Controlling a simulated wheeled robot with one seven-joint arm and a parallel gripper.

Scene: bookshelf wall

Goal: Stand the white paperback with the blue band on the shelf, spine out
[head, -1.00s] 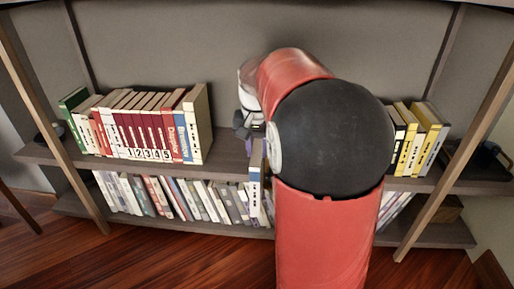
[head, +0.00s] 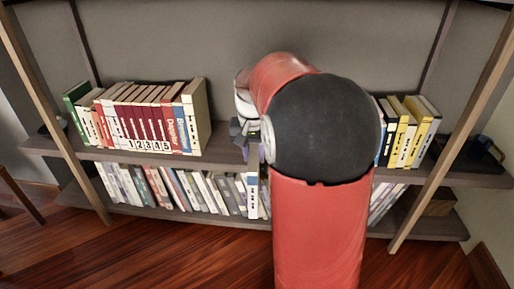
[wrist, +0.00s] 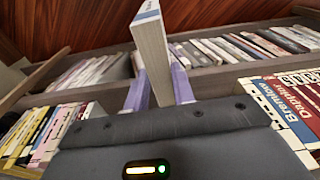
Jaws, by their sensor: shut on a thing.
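The white paperback with the blue band (wrist: 151,52) is held between the two purple fingers of my gripper (wrist: 158,88) in the wrist view. Its narrow pale side faces the camera, and blue shows at its far end. In the head view, the paperback (head: 252,194) hangs upright below my gripper (head: 246,140), in front of the shelf edge and the lower row of books. My arm hides part of the gripper there. The upper shelf (head: 222,150) has a bare stretch right of the left-hand row of books.
A row of books (head: 140,122) with red, maroon and white spines stands at left on the upper shelf. Several yellow and dark books (head: 408,135) stand at right, beside a dark tray (head: 480,155). The lower shelf holds many books (head: 180,190). My arm hides the middle.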

